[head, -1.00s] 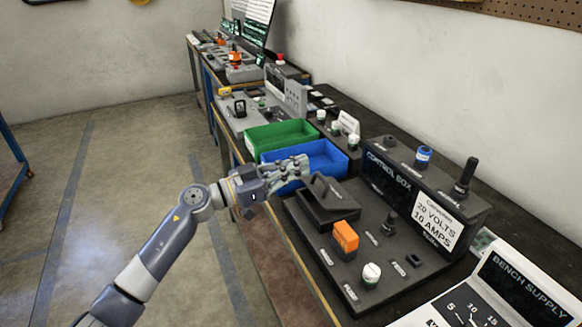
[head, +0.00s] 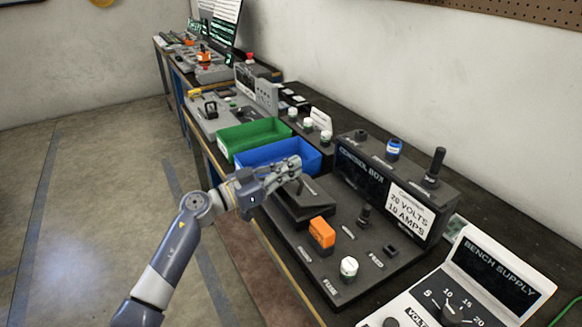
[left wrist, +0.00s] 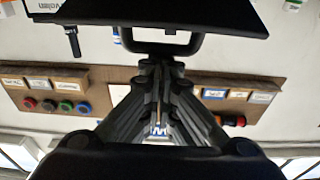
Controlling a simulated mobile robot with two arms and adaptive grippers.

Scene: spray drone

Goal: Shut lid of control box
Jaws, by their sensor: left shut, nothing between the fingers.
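The control box (head: 412,168) is a black panel on the bench with a lettered upright back. Its small black lid (head: 318,208) with a raised handle (head: 309,186) is at the panel's far left part. The lid looks tilted; I cannot tell how far open it is. My left gripper (head: 296,164) is shut and empty, just above and beside the handle. In the left wrist view, the shut fingers (left wrist: 160,68) point at the handle (left wrist: 160,48) below the dark lid plate (left wrist: 150,14). I cannot tell whether they touch. My right gripper is out of view.
A blue bin (head: 307,152) and a green bin (head: 254,136) stand just beyond the lid. An orange switch (head: 322,232) and a white knob (head: 348,267) rise from the panel nearer me. The bench supply (head: 490,280) is at the front right. Floor is clear at left.

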